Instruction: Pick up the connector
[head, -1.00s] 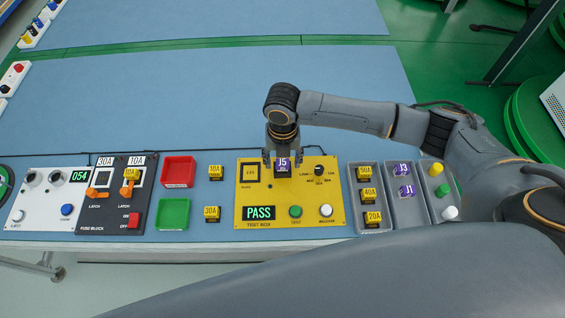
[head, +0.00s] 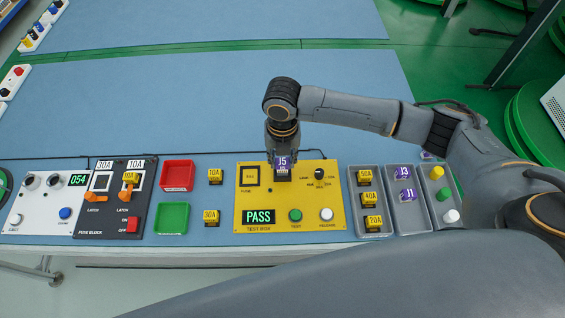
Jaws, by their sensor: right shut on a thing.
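The purple connector labelled J5 (head: 282,163) is at the upper part of the yellow test box (head: 246,210). My right gripper (head: 281,158) points down at it and is shut on it. Whether the connector still touches the box cannot be told. Two more purple connectors, J3 (head: 403,173) and J1 (head: 406,196), lie in a grey tray (head: 408,218) to the right. My left gripper is not in view.
The test box display reads PASS (head: 259,217). A red tray (head: 177,175) and a green tray (head: 171,217) stand left of it, near yellow fuses (head: 215,176). A fuse block (head: 95,222) is further left. The blue mat (head: 200,100) behind is clear.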

